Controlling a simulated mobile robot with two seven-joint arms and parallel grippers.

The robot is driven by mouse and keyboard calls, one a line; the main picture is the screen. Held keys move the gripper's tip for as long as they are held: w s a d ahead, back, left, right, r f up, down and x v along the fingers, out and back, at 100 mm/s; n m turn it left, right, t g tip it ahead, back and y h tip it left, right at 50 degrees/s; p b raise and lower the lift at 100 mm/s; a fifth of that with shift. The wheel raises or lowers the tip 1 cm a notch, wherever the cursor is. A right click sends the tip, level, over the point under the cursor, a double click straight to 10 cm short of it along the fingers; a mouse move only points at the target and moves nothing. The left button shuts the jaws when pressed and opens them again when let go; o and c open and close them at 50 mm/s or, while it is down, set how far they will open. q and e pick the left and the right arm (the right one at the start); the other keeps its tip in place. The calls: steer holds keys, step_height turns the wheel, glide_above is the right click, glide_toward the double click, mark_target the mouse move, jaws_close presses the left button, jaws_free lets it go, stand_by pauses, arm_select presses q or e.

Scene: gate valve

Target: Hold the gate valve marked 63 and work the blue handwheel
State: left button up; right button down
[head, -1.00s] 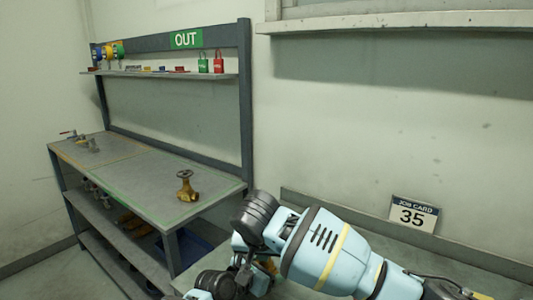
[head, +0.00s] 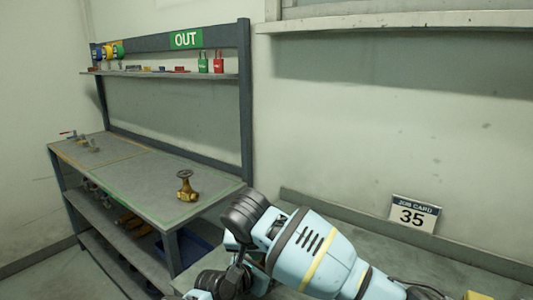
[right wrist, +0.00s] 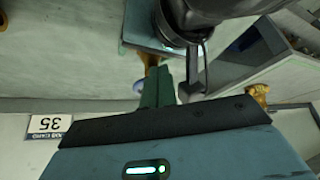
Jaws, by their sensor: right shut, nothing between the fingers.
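A brass gate valve with a dull, dark handwheel (head: 186,187) stands upright on the left bench; no number is readable on it. My right gripper (head: 243,274) is low in the head view, mostly hidden by my right arm. In the right wrist view it (right wrist: 163,84) is shut and empty. Beyond its fingers a small brass piece (right wrist: 150,60) shows, with a blue-grey rounded piece (right wrist: 138,88) beside it; I cannot tell whether these belong to the valve marked 63. Dark arm parts fill the top of that view; the left gripper's jaws cannot be made out.
The left bench (head: 150,185) has an OUT sign (head: 186,40) and a shelf with red and green padlocks. Small fittings (head: 80,138) lie at its far left.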

stand_by(0.3)
steer(key=shift+s+a, duration=0.1)
steer(key=shift+s, duration=0.2)
step_height(320, 180, up, 6)
stand_by(0.6)
steer(key=d+r, duration=0.1)
steer(key=d, duration=0.3)
step_height(320, 180, down, 7)
steer(key=shift+s, duration=0.15)
stand_by(0.8)
steer(key=shift+w, duration=0.25)
stand_by(0.7)
